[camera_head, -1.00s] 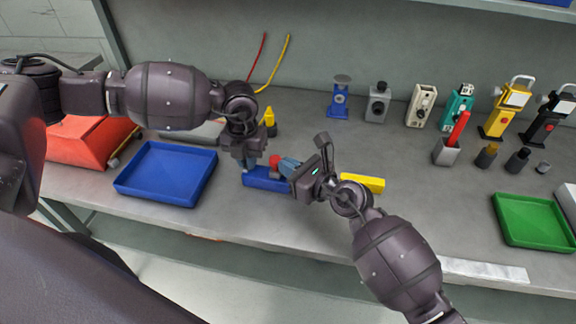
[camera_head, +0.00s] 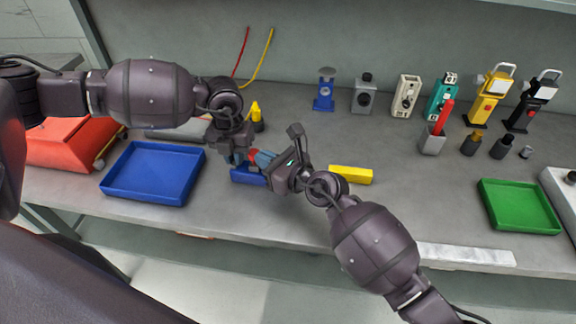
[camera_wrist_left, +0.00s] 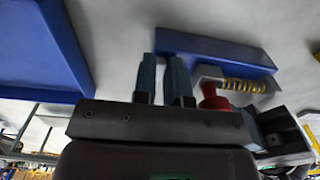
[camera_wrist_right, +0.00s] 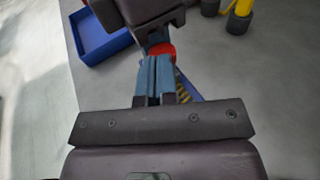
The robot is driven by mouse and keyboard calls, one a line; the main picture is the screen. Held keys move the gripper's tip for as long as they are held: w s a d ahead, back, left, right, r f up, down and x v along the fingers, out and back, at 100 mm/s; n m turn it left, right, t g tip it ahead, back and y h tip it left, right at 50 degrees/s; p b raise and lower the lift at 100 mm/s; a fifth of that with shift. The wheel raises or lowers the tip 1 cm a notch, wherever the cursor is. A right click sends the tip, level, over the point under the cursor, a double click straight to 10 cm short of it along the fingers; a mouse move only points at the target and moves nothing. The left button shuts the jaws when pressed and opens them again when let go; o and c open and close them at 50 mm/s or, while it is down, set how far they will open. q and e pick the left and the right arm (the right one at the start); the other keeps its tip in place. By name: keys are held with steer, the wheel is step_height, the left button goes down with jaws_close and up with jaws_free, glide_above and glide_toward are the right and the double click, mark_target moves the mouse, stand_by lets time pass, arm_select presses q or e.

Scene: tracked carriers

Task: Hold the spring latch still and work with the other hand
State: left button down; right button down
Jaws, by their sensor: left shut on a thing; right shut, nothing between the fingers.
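The spring latch has a blue base (camera_head: 248,177), a pale bracket with a yellow spring (camera_wrist_left: 243,85) and a red knob (camera_wrist_left: 214,98). It lies on the bench in front of me. My left gripper (camera_head: 236,160) is shut on the latch's blue base, at the end away from the spring; its fingers hide part of that end in the left wrist view (camera_wrist_left: 164,75). My right gripper (camera_head: 264,159) is shut and empty, its fingertips at the red knob, which also shows in the right wrist view (camera_wrist_right: 160,50). I cannot tell whether they touch it.
A blue tray (camera_head: 150,200) stands left of the latch, with a red bin (camera_head: 70,142) beyond it. A yellow block (camera_head: 350,175) lies close to my right gripper. A green tray (camera_head: 520,228) and several devices stand right.

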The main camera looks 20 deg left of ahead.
steer(key=shift+s+d+r+g+h, duration=0.3)
steer(key=shift+s+d+r+h, duration=0.75)
steer(key=shift+d, duration=2.7)
steer(key=shift+s+d+r+g+h, duration=0.4)
steer(key=shift+d+r, duration=1.1)
steer(key=shift+d, duration=2.25)
steer(key=shift+h, duration=0.25)
steer(key=shift+w+a+r+x, duration=0.1)
steer(key=shift+r+x, duration=0.1)
steer(key=shift+x, duration=2.05)
steer(key=shift+w+a+r+x, duration=0.1)
steer(key=shift+r+x, duration=0.1)
steer(key=shift+x, duration=2.1)
steer(key=shift+a+r+x, duration=0.1)
steer(key=shift+r+x, duration=0.15)
steer(key=shift+x, duration=2)
steer(key=shift+a, duration=0.1)
